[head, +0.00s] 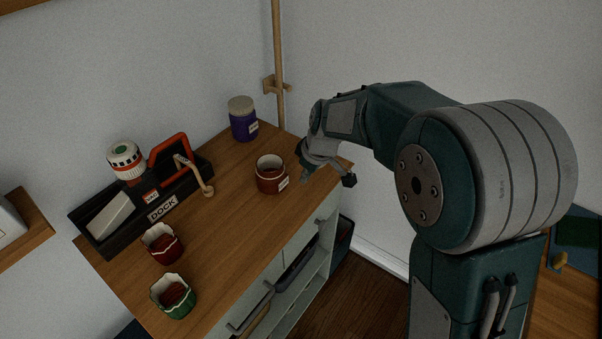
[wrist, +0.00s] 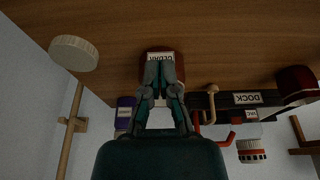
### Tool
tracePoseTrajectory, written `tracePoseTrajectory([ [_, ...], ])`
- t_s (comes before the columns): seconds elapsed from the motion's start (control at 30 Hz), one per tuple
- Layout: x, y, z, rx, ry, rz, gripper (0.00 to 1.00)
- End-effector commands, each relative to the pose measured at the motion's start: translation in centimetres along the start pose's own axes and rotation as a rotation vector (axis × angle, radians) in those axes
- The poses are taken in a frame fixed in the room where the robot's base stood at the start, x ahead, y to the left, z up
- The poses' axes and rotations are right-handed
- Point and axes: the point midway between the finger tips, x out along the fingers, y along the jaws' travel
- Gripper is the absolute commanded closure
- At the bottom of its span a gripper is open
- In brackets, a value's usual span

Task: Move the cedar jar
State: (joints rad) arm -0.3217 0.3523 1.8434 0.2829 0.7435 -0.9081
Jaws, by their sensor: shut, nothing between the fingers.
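The cedar jar (head: 268,180) is a dark red-brown open pot with a pale rim and a white label. It stands upright on the wooden cabinet top (head: 222,205), near its right end. In the wrist view the picture is upside down, and the jar's label (wrist: 160,56) reads CEDAR; the fingers hide part of the jar. My gripper (head: 306,178) is just right of the jar in the head view. In the wrist view my gripper (wrist: 160,72) is shut and empty, its fingers in line with the jar. I cannot tell whether they touch it.
A purple lidded jar (head: 244,127) stands behind the cedar jar. A black DOCK tray (head: 110,238) with a red-handled frame, a hook and a white-topped bottle (head: 125,158) is at left. Red (head: 162,243) and green (head: 173,296) pots stand in front. A pole (head: 278,50) rises behind.

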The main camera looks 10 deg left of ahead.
Motion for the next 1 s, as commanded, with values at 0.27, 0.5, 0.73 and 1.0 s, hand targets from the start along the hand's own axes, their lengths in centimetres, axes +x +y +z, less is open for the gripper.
tracePoseTrajectory([
  [0.27, 5.4, -0.1, 0.1, 0.001, -0.004, -0.003, 1.0],
  [0.5, 8.0, 0.0, -2.1, -0.002, 0.001, 0.0, 1.0],
  [0.73, 8.4, 0.0, -3.7, 0.0, 0.001, 0.0, 1.0],
  [1.0, 8.4, 0.0, -3.8, 0.001, 0.001, 0.0, 1.0],
])
